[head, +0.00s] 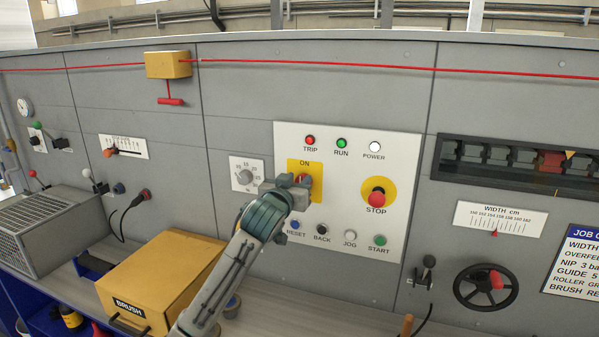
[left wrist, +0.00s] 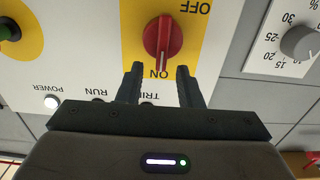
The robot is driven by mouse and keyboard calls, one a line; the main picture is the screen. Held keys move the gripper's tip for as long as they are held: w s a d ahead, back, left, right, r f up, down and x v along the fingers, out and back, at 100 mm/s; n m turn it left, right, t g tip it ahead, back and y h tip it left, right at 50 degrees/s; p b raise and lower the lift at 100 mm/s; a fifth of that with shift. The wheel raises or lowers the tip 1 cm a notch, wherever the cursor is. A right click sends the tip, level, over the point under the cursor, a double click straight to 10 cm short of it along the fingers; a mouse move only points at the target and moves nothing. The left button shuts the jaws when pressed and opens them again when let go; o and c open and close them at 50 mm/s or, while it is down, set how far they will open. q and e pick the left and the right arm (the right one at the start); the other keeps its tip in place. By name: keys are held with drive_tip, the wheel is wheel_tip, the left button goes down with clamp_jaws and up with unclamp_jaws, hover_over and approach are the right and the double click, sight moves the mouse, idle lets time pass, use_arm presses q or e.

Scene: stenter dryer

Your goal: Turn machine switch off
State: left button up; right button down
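The machine switch is a red rotary knob on a yellow plate; it shows upside down in the left wrist view (left wrist: 163,38). Its handle lies roughly along the ON–OFF line, with one end near ON. In the head view my left gripper (head: 302,181) is in front of the yellow plate (head: 293,166) and covers most of the knob. In the left wrist view the fingers of my left gripper (left wrist: 159,67) are apart, on either side of the ON label, with nothing clearly between them. The knob is just beyond the fingertips. My right gripper is not in view.
The white panel also holds a STOP button (head: 376,197) to the right, indicator lamps above and several small buttons below. A dial (head: 245,175) is to the left. A yellow BRUSH box (head: 165,275) stands on the ledge below. A red pull cord (head: 400,66) runs above.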

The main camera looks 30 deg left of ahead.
use_arm(q)
drive_tip(key=shift+x, duration=0.95)
drive_tip(key=shift+c, duration=0.2)
drive_tip(key=shift+s, duration=0.1)
clamp_jaws()
drive_tip(key=shift+f, duration=0.1)
